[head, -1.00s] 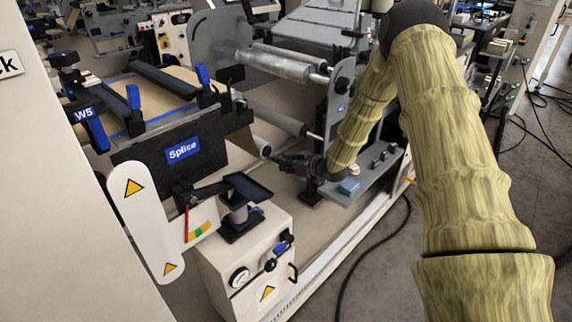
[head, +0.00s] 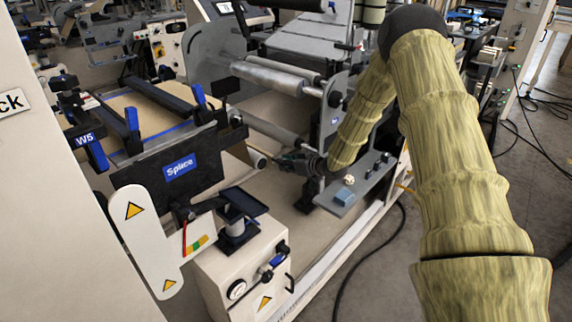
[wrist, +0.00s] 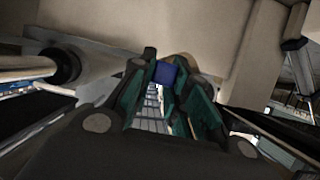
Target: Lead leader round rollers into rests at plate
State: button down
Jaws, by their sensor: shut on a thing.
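My gripper (head: 277,157) reaches in from the right at the unwind frame, beside the end of a lower roller (head: 272,130). In the wrist view its fingers (wrist: 163,78) close on a small blue tab (wrist: 165,72) at the edge of a broad beige surface (wrist: 195,35), which looks like the leader. In the head view, brown kraft web (head: 245,154) hangs just left of the gripper, past the splice unit. A shiny roller (head: 266,76) lies above, ending near a grey side plate (head: 334,98). The rests cannot be made out.
The black Splice panel (head: 170,165) and blue-handled clamps (head: 132,120) stand left. A white cabinet (head: 245,265) is in front.

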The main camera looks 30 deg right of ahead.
notch_tip(320, 180, up, 38)
jog(key=p, duration=2.6)
dwell(0.7)
jog(key=shift+r, duration=0.1)
jog(key=r+p, duration=0.2)
jog(key=d+r+p, duration=0.1)
jog(key=r+p, duration=0.1)
jog(key=r, duration=0.1)
jog(key=shift+w, duration=0.15)
jog(key=shift+d, duration=0.1)
dwell(0.4)
